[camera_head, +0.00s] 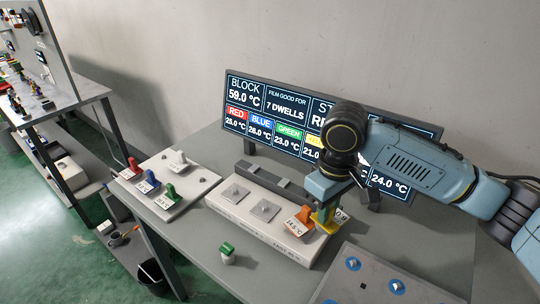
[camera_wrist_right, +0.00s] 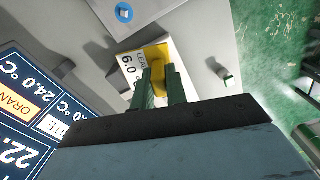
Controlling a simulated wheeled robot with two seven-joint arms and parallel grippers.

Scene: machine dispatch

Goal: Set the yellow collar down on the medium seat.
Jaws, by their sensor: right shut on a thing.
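The yellow collar (camera_head: 329,229) is at the right end of a long pale block, between the fingers of my right gripper (camera_head: 325,214). It also shows as a yellow piece with a white label (camera_wrist_right: 161,68) between the dark green fingers in the wrist view. The gripper points down; I cannot tell whether the collar touches the block. The long block (camera_head: 250,228) bears two bare square seats, one at left (camera_head: 235,193) and one in the middle (camera_head: 265,210). An orange collar (camera_head: 301,219) with a label stands right of them. The seat sizes are not readable. My left gripper is not in view.
A white tray (camera_head: 150,205) with red, blue, green and white handled pieces lies left. A small green-topped piece (camera_head: 228,253) stands in front of the block. A grey plate (camera_head: 350,287) with blue round parts lies front right. A display (camera_head: 265,115) stands behind.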

